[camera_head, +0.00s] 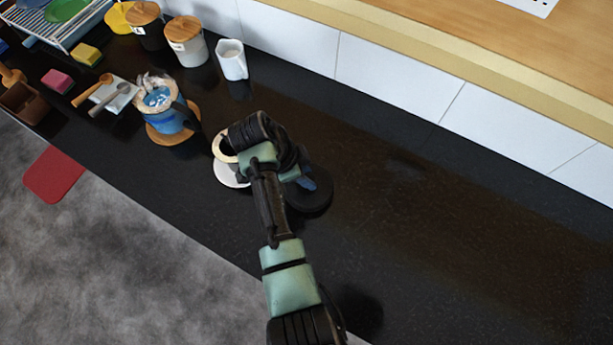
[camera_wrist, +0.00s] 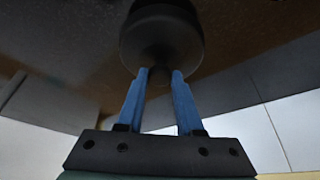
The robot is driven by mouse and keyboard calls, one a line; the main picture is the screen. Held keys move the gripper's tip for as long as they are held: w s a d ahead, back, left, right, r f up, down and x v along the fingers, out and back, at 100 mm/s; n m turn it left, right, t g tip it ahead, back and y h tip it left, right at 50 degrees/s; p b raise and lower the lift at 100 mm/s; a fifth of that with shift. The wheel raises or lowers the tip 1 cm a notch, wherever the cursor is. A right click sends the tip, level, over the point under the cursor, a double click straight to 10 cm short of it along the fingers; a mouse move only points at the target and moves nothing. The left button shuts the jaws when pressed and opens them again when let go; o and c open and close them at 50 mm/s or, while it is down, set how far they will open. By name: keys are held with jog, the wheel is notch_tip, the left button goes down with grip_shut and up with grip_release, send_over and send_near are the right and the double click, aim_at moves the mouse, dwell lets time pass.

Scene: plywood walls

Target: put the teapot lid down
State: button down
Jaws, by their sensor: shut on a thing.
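My gripper (camera_head: 308,184) is over the dark counter, its blue fingers pointing down. In the wrist view its fingertips (camera_wrist: 160,76) are closed on the small knob of a dark round lid (camera_wrist: 162,38). In the head view the lid (camera_head: 313,201) shows as a black disc under the fingers, partly hidden by my wrist. I cannot tell whether it touches the counter. A blue pot-like vessel (camera_head: 166,117) with a pale, wide top stands on a round wooden coaster (camera_head: 172,138) to the left; I cannot tell whether it is the teapot.
A white round item (camera_head: 226,174) is partly hidden just left of my wrist. A white mug (camera_head: 232,61) and two wooden-lidded canisters (camera_head: 189,46) stand by the tiled wall. A spoon rest (camera_head: 113,95) and sponges lie farther left. The counter to the right (camera_head: 450,235) is clear.

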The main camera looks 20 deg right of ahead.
jog(key=shift+f, duration=1.2)
jog(key=shift+f, duration=0.1)
jog(key=c, duration=0.6)
grip_release()
jog(key=shift+o, duration=0.2)
